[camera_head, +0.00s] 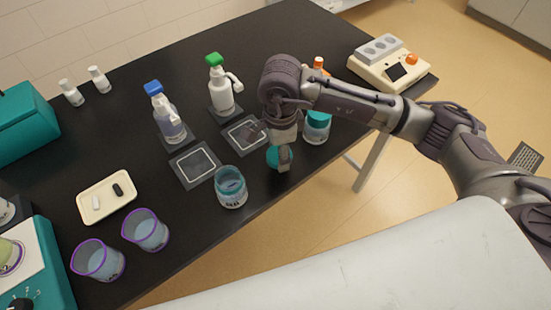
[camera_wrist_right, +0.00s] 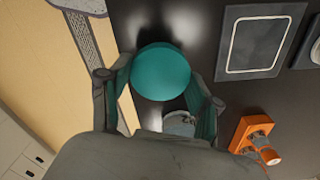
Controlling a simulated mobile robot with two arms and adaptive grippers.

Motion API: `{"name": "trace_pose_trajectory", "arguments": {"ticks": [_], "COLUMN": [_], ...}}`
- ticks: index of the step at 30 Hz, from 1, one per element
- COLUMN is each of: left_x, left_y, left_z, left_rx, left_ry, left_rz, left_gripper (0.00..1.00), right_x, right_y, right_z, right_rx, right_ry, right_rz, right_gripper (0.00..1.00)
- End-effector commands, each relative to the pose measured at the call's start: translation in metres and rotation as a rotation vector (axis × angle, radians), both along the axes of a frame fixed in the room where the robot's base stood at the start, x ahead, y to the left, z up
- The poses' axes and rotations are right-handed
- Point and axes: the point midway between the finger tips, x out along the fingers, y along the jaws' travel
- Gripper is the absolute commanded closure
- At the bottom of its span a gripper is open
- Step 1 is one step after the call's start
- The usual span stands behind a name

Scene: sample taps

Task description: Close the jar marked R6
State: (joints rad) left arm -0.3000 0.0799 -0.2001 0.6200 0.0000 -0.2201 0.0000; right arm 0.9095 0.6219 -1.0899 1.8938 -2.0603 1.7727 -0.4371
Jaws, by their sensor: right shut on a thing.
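My right gripper (camera_head: 281,158) is shut on a round teal lid (camera_wrist_right: 160,72), held between its two fingers. The lid also shows in the head view (camera_head: 278,157), partly covered by the gripper. An open glass jar (camera_head: 231,190) with a teal rim and bluish contents stands left of the gripper, apart from the lid. Its label is too small to read. A second jar (camera_head: 316,130) with a teal top stands right of the gripper, partly hidden by it. My left gripper is in neither view.
A blue-topped bottle (camera_head: 168,115) and a green-topped bottle (camera_head: 221,85) stand behind the open jar. Dark square pads (camera_head: 195,166) lie near them. Purple-rimmed beakers (camera_head: 98,260) and a cream tray (camera_head: 106,197) are at left. A cream device (camera_head: 388,62) stands at the right end.

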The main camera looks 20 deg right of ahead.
Motion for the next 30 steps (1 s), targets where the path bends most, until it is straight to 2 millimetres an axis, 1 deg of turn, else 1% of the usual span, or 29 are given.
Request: {"name": "trace_pose_trajectory", "arguments": {"ticks": [1,6,9,13,19,29,30], "left_x": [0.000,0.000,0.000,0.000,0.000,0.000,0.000], "left_y": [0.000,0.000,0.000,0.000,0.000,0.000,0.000], "left_z": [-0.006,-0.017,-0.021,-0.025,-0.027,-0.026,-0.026], "left_rx": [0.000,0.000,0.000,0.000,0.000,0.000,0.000], "left_ry": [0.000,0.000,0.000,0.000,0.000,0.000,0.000], "left_rz": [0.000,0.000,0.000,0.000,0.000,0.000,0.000], "left_gripper": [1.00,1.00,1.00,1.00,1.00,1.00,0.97], "right_x": [-0.011,-0.044,-0.061,-0.077,-0.088,-0.089,-0.089], "right_y": [-0.009,-0.029,-0.040,-0.049,-0.056,-0.056,-0.056], "right_z": [0.002,0.026,0.038,0.050,0.059,0.061,0.061], "right_rx": [-0.004,-0.003,-0.003,-0.002,-0.003,-0.002,-0.002], "right_ry": [-0.001,-0.001,0.000,0.001,0.002,0.003,0.003], "right_rz": [0.001,0.001,0.000,-0.001,-0.001,0.000,0.000], "right_gripper": [0.49,0.49,0.49,0.49,0.49,0.49,0.49]}}
